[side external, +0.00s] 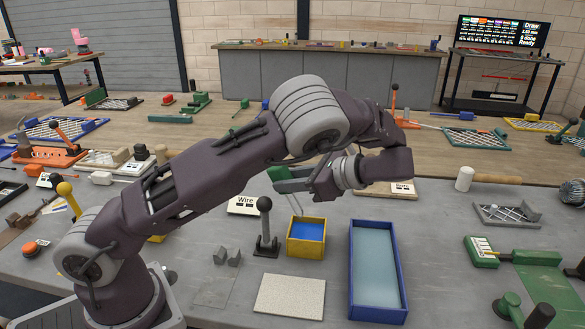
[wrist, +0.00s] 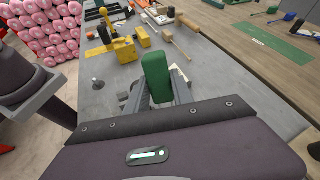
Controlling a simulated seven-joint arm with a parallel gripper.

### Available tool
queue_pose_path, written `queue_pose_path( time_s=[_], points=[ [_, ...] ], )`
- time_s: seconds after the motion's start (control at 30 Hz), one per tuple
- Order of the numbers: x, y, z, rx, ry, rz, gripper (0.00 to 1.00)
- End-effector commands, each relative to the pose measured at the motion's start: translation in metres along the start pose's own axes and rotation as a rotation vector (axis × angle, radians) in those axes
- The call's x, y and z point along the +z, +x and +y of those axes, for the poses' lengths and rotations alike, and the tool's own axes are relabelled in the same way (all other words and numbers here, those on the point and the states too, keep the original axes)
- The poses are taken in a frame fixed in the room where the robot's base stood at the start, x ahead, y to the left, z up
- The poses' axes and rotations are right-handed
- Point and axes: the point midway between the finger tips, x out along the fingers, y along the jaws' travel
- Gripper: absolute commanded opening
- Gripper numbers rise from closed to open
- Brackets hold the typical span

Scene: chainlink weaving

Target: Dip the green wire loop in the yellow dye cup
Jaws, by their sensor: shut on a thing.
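My gripper (side external: 284,182) is shut on the green handle (side external: 277,173) of the wire loop. In the wrist view the green handle (wrist: 156,76) stands up between the two fingers (wrist: 160,97). A thin pale wire (side external: 297,205) hangs below the handle in the side view. Its lower end appears just behind or above the back left edge of the yellow-walled cup (side external: 306,257). The cup is square and open, and holds blue liquid. I cannot tell the exact height of the wire over it. The loop is hidden in the wrist view.
A long blue tray (side external: 378,313) with pale liquid stands right of the cup. A lever with a dark knob (side external: 265,204) stands close on the left. A pale speckled mat (side external: 290,296) lies in front. A "Wire" label plate (side external: 243,205) lies behind the lever.

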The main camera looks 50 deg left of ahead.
Motion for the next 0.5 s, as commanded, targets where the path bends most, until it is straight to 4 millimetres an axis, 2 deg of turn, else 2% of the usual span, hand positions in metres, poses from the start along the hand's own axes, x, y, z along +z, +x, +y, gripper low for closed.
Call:
queue_pose_path(
  time_s=[0.3,0.5],
  points=[
    [-0.04,0.005,0.002,0.0,0.001,-0.002,0.0],
    [-0.057,0.004,0.002,0.0,-0.001,0.0,0.0]
  ],
)
